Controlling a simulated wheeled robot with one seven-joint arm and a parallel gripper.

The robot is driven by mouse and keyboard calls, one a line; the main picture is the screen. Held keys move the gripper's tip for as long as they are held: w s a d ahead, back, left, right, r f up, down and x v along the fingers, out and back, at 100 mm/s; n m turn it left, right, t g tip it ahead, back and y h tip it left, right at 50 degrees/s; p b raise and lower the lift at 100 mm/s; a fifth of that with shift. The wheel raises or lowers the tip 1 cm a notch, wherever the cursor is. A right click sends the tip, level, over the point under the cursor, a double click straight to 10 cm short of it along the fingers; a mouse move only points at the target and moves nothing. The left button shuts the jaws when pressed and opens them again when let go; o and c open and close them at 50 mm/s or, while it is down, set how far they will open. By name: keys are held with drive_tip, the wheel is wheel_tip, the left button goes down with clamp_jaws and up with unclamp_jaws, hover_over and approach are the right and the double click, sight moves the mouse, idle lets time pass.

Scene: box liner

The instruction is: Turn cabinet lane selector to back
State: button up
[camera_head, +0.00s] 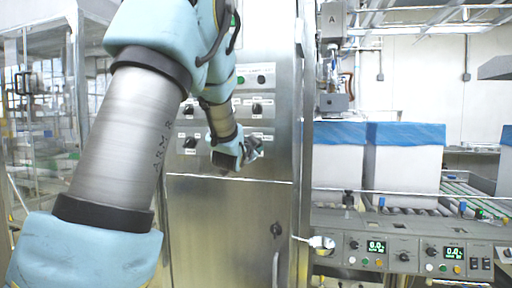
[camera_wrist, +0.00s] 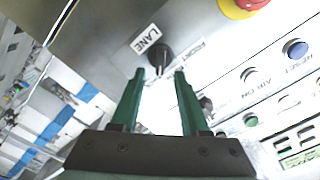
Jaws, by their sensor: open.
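The lane selector, a round black knob (camera_wrist: 160,56), sits on the grey panel beside a white label (camera_wrist: 146,39) reading LANE in the wrist view. My gripper (camera_wrist: 160,74) is open, its two green fingers pointing at the knob, with the fingertips close below it on either side. I cannot tell whether they touch it, and its setting is not clear. In the head view my gripper (camera_head: 250,152) is in front of the lower right of the steel cabinet's (camera_head: 230,215) switch panel. The lane selector is not distinguishable there.
Other black knobs (camera_head: 190,143) are on the cabinet panel. The wrist view shows a red and yellow emergency stop (camera_wrist: 242,6) and a blue reset button (camera_wrist: 296,48) nearby. A conveyor with blue-topped white boxes (camera_head: 403,165) and a control console (camera_head: 405,252) stands at right.

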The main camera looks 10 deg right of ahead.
drive_tip(key=b+v, duration=0.1)
drive_tip(key=v, duration=0.7)
drive_tip(key=shift+s+a+b, duration=0.15)
drive_tip(key=shift+s+b, duration=0.2)
drive_tip(key=s+a+f+n+g+y+p, duration=0.3)
drive_tip(key=a+f+n, duration=0.1)
drive_tip(key=a+f, duration=0.25)
drive_tip(key=s+a+f+n+g+y+p, duration=0.35)
drive_tip(key=a+f, duration=0.25)
drive_tip(key=a, duration=0.2)
drive_tip(key=s+a+f+n+g+y+p, duration=0.1)
drive_tip(key=s+a+f+n+g, duration=0.2)
drive_tip(key=s, duration=0.5)
drive_tip(key=s+a+f+n+g+y+p, duration=0.1)
drive_tip(key=s+a+f+n+g, duration=0.2)
drive_tip(key=s, duration=0.4)
drive_tip(key=shift+s+a+g, duration=0.4)
drive_tip(key=shift+a+g, duration=0.3)
drive_tip(key=shift+g, duration=0.15)
